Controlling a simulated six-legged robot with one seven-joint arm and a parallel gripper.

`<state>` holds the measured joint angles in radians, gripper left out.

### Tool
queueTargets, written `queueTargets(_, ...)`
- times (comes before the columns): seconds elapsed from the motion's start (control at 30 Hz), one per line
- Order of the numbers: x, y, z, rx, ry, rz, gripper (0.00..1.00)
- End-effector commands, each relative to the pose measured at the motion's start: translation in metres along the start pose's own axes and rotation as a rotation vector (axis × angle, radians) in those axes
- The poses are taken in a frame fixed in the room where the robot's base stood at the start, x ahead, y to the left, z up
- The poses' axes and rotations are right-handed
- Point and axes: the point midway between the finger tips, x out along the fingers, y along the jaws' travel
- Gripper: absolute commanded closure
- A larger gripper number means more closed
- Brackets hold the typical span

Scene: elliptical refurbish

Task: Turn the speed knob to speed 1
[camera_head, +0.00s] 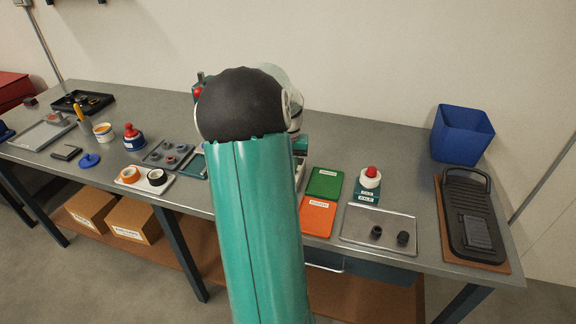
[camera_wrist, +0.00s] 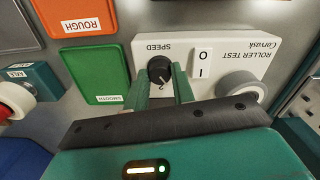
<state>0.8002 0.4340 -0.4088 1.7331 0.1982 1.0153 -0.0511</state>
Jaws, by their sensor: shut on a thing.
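The black speed knob (camera_wrist: 158,68) is on a white roller test box (camera_wrist: 226,52), under the word SPEED, which appears upside down. A digit 2 shows at the knob's lower edge in the picture. A light pointer line on the knob is too small to read surely. My gripper (camera_wrist: 162,75) has its two green fingers on either side of the knob and is shut on it. In the head view my arm hides the gripper, the knob and most of the box.
A white rocker switch (camera_wrist: 202,64) and a grey roller (camera_wrist: 238,86) are beside the knob. Green (camera_head: 324,182) and orange (camera_head: 317,217) plates lie near. A red-topped button (camera_head: 370,172), a metal tray (camera_head: 378,228) and a blue bin (camera_head: 462,136) stand to the right.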

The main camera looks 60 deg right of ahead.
Motion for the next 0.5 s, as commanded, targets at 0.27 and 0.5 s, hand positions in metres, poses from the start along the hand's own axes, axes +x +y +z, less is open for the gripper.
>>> queueTargets(0.27,-0.0009,-0.0002,0.0001,-0.157,0.0,-0.001,0.98)
queueTargets(0.5,-0.0009,-0.0003,0.0001,-0.215,0.0,-0.001,0.98)
